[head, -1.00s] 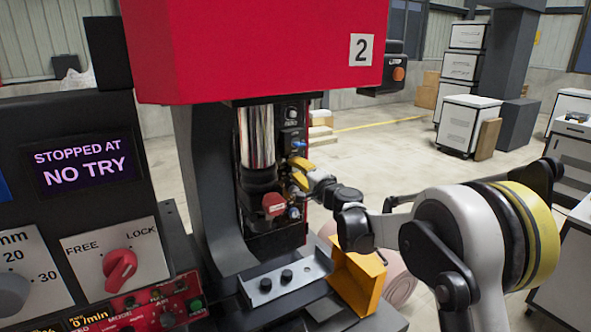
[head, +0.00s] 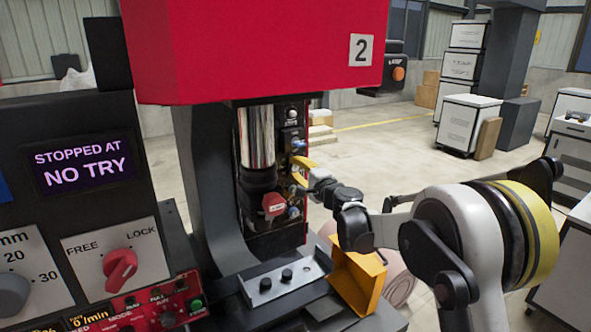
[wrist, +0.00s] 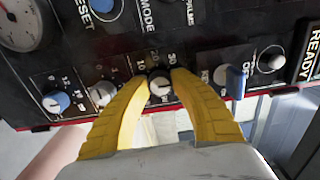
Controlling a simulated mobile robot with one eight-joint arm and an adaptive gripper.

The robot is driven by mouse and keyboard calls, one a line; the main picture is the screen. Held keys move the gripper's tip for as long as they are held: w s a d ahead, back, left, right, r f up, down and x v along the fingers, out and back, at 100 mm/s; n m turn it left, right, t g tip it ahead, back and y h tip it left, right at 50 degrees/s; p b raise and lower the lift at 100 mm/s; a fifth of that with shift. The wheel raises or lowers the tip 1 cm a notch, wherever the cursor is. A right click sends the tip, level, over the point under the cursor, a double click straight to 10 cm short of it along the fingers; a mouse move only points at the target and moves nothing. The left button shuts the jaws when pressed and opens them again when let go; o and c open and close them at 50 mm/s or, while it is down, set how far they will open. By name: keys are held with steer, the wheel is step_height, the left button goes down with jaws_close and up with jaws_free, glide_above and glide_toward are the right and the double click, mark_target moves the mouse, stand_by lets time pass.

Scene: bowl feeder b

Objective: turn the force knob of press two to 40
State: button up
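The small knob (wrist: 159,85) has a pale face and a black scale plate marked 10, 20 and 30 in the wrist view. Its name is hidden, and I cannot read its setting exactly. My gripper (wrist: 160,78) has one yellow finger on each side of this knob, with the tips close against it, and looks shut on it. In the head view my gripper (head: 300,174) reaches the dark control panel (head: 291,140) of press two (head: 260,50) from the right. The knob is not clear there.
Beside the held knob are a white knob (wrist: 103,93), a blue knob (wrist: 56,101) and a blue lever (wrist: 236,82). A red-capped part (head: 274,204) sits just below my gripper. A yellow bin (head: 357,279) stands low in front. Open floor lies to the right.

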steer(key=o, duration=0.4)
steer(key=shift+c, duration=0.2)
steer(key=v, duration=1.2)
